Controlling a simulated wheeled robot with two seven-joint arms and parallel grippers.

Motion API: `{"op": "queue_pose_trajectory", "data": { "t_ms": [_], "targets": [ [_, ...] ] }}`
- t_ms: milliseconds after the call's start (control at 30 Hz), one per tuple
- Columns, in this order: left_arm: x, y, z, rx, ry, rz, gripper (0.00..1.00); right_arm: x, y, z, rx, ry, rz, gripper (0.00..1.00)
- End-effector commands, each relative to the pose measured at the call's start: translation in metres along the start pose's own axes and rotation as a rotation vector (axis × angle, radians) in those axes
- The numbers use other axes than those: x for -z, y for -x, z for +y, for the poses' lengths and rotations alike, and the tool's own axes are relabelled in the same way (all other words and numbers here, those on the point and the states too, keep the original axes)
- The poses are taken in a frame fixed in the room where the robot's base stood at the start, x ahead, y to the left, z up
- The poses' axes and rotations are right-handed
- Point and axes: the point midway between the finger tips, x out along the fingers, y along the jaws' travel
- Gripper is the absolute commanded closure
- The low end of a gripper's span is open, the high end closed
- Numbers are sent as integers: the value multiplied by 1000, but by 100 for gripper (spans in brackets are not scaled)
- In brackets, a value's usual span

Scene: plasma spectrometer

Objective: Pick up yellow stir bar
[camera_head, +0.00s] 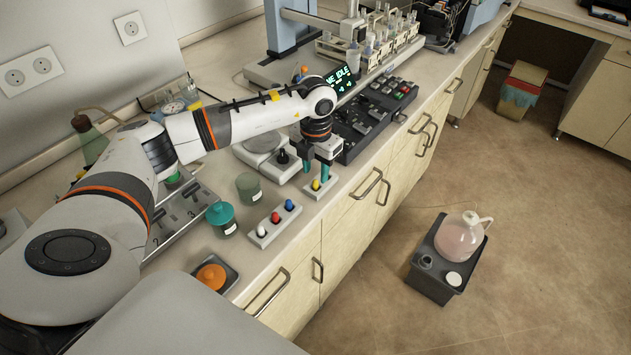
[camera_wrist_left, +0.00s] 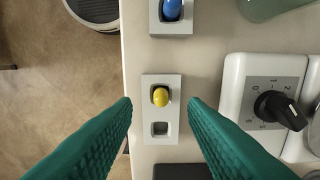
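The yellow stir bar (camera_wrist_left: 160,97) sits in one slot of a small grey holder (camera_wrist_left: 160,136); the holder's other slot is empty. In the head view the yellow stir bar (camera_head: 316,184) shows just below my left gripper (camera_head: 318,175). My left gripper (camera_wrist_left: 160,115) is open, its two green fingers spread on either side of the holder in the wrist view, with nothing between them touching the bar. My right gripper is in neither view.
A second holder (camera_head: 262,238) carries red and blue bars. A dial device (camera_wrist_left: 265,100) stands right beside the yellow bar's holder in the wrist view. A teal-lidded jar (camera_head: 221,217) and a green jar (camera_head: 249,188) stand nearby. The counter's front edge is close.

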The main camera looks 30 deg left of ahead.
Motion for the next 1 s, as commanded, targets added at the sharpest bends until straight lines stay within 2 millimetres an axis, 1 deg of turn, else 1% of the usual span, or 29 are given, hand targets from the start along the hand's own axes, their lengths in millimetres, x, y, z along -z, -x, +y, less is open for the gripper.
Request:
{"op": "queue_pose_trajectory", "data": {
  "t_ms": [33, 100, 200, 300, 467, 500, 567, 700, 733, 1000],
  "targets": [
    [0, -5, -1, -1, 1, -5, 61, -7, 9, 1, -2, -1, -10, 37],
    [0, -17, -1, -1, -1, -4, 61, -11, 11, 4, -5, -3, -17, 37],
    [1, -27, -1, -1, 0, -2, 61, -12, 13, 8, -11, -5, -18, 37],
    [1, -31, -1, -1, -1, -1, 61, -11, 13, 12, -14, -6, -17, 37],
    [1, -32, -1, 0, -1, 0, 61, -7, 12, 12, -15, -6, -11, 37],
    [1, -32, -1, -1, -1, 0, 64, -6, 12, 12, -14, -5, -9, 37],
    [1, -32, -1, -1, -1, 0, 74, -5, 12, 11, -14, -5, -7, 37],
    [1, -31, -1, -1, -1, 0, 97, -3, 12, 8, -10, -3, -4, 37],
    [1, -31, -1, -1, -1, 0, 100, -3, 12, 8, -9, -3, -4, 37],
    [1, -30, -1, -1, -1, 0, 100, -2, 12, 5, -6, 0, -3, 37]
  ]
}}
